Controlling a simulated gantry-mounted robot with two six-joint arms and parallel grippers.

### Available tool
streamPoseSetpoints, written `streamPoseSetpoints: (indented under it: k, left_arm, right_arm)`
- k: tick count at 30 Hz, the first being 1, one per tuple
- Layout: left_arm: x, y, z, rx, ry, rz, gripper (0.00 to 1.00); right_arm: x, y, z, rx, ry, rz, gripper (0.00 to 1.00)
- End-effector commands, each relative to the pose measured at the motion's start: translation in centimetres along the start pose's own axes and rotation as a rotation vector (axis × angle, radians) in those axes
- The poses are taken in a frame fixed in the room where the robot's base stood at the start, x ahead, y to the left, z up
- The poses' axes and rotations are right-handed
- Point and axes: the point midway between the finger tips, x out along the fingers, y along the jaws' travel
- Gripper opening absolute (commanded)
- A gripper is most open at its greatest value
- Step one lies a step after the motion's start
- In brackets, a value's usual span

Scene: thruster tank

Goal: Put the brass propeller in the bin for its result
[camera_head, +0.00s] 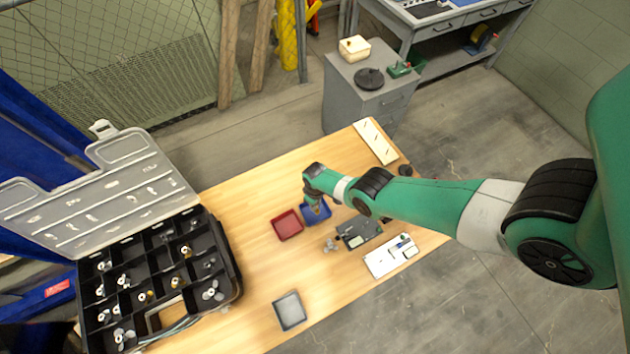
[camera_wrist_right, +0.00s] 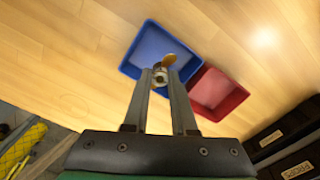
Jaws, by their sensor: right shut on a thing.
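My right gripper (camera_head: 316,203) is over the blue bin (camera_head: 321,219) on the wooden table. In the right wrist view its two fingers (camera_wrist_right: 160,82) are shut on a small brass propeller (camera_wrist_right: 168,61) with a pale hub. The propeller shows against the inside of the blue bin (camera_wrist_right: 137,53). Its exact height above the bin floor is hard to tell. The red bin (camera_head: 288,225) stands beside the blue one and also shows in the right wrist view (camera_wrist_right: 235,99). A grey bin (camera_head: 290,311) stands at the table's front edge. My left gripper is not in view.
An open black case (camera_head: 233,262) with several propellers in compartments fills the left end of the table. A dark device (camera_head: 361,233), a white panel (camera_head: 391,256) and a loose silvery propeller (camera_head: 330,245) lie near the blue bin. A white strip (camera_head: 376,141) lies at the far right corner. The table between case and bins is clear.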

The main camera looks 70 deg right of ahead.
Motion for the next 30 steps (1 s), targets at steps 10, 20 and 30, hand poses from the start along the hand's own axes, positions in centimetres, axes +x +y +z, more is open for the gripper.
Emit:
streamPoseSetpoints:
  k: [10,20,30]
  left_arm:
    - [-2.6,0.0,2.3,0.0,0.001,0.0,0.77]
    - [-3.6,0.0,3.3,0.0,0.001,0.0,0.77]
    - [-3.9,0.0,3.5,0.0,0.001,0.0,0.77]
  right_arm:
    - [3.5,0.0,0.0,-0.001,0.0,0.0,0.0]
    - [4.9,0.0,0.0,-0.001,0.001,0.0,0.0]
    - [5.3,0.0,0.0,-0.001,0.0,0.0,0.5]
